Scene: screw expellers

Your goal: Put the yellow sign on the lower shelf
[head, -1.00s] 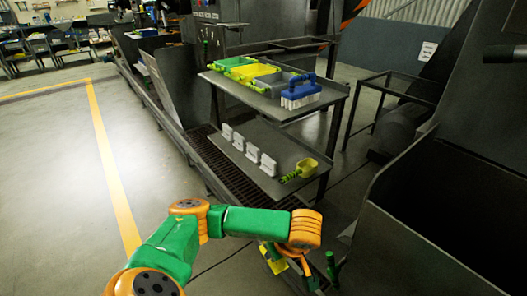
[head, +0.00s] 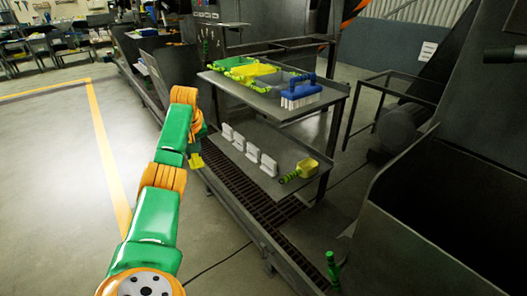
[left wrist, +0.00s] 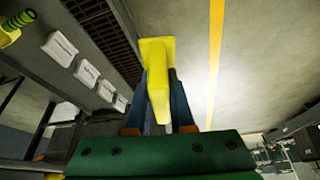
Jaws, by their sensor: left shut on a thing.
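My left gripper (head: 194,148) is shut on the yellow sign (head: 195,162), which hangs below it at the left end of the lower shelf (head: 249,170). In the left wrist view the yellow sign (left wrist: 157,58) sits between the two blue fingers of my left gripper (left wrist: 161,92). From the head view I cannot tell whether the sign touches the shelf. The lower shelf carries a row of several white blocks (head: 252,153) and a yellow scoop (head: 307,168) with a green handle at its right end. My right gripper is not in view.
The upper shelf (head: 243,92) holds green, yellow and grey bins (head: 255,71) and a blue brush (head: 300,93). A dark grating (head: 262,209) runs below the shelves. A dark machine fills the right side. Bare floor with a yellow line (head: 107,160) lies left.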

